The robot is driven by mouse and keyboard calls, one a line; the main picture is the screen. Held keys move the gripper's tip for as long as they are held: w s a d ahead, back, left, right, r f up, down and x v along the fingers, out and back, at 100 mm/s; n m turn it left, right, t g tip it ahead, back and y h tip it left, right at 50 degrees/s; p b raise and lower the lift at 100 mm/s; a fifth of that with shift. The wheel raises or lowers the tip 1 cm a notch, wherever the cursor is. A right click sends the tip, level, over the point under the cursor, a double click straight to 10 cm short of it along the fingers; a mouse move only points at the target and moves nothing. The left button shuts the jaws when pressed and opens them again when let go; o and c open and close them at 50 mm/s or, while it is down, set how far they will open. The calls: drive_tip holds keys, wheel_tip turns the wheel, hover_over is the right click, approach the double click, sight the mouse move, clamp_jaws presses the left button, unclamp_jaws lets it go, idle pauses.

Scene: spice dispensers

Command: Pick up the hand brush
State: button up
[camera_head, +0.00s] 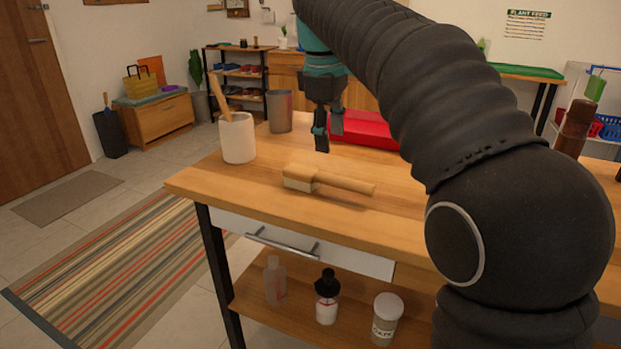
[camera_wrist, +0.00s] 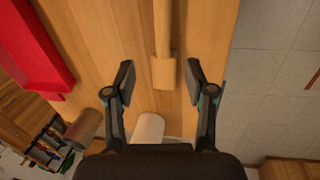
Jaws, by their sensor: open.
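The hand brush (camera_head: 328,181) has a wooden handle and a block head with pale bristles. It lies on the wooden table (camera_head: 225,187), its head to the left and its handle to the right. My gripper (camera_head: 328,142) is open and empty above the table, a little above and behind the brush in the head view. In the wrist view the brush head (camera_wrist: 164,72) shows between the two spread fingers of my gripper (camera_wrist: 160,85), with the handle running up to the top edge. The fingers appear apart from the brush.
A white cup (camera_head: 238,138) holding a wooden-handled tool stands left of the brush. A grey metal cup (camera_head: 280,111) and a red tray (camera_head: 362,131) stand farther back. The table's front edge is close to the brush. Bottles stand on the lower shelf.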

sight(328, 175)
drive_tip(key=f, duration=0.4)
drive_tip(key=w+f+b, duration=0.1)
drive_tip(key=f, duration=0.1)
drive_tip(key=shift+d, duration=0.25)
drive_tip(key=shift+w+a+f+b, duration=0.1)
drive_tip(key=shift+w+f+b, duration=0.05)
drive_tip(key=shift+f, duration=0.75)
drive_tip(key=shift+w+a+f+b, duration=0.1)
drive_tip(key=shift+w+f, duration=0.05)
drive_tip(key=shift+f, duration=0.7)
drive_tip(key=shift+w+a+f+b, duration=0.1)
drive_tip(key=shift+w+f+b, duration=0.05)
drive_tip(key=shift+f, duration=0.75)
clamp_jaws()
